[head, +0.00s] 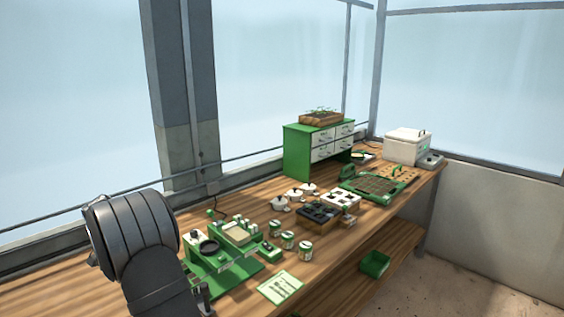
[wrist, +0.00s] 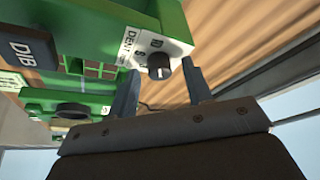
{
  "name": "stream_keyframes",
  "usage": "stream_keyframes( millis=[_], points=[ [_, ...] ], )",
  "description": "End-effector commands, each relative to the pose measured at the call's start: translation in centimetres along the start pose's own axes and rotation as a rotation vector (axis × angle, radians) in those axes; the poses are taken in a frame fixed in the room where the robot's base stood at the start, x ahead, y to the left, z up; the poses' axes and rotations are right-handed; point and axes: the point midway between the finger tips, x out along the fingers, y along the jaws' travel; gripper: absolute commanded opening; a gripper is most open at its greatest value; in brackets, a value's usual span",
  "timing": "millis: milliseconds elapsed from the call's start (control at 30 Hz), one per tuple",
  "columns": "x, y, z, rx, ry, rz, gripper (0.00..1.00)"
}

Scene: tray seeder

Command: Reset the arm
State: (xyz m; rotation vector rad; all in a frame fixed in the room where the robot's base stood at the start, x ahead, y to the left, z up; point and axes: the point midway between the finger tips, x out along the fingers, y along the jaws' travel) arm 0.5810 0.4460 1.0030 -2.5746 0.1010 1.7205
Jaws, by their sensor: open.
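My gripper (wrist: 160,68) shows in the wrist view with its two dark fingers apart. A black knob (wrist: 159,66) on a white panel of a green machine (wrist: 94,107) appears between the fingertips; I cannot tell whether they touch it. The panel carries partly readable lettering. In the head view, my grey arm stands at the lower left, in front of the green tray seeder (head: 225,278) on the bench, and my gripper cannot be made out there.
The wooden bench (head: 336,258) runs to the back right. A green bin (head: 375,264) sits below.

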Motion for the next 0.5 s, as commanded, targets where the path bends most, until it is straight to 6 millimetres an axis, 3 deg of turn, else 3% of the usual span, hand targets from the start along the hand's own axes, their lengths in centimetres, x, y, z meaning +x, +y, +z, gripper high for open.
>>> stream_keyframes(
  millis=[267,500],
  points=[
    [-0.5,-0.1,0.0,0.001,0.001,-0.001,0.46],
    [-4.1,-0.1,-0.1,0.002,0.003,-0.003,0.46]
  ],
)
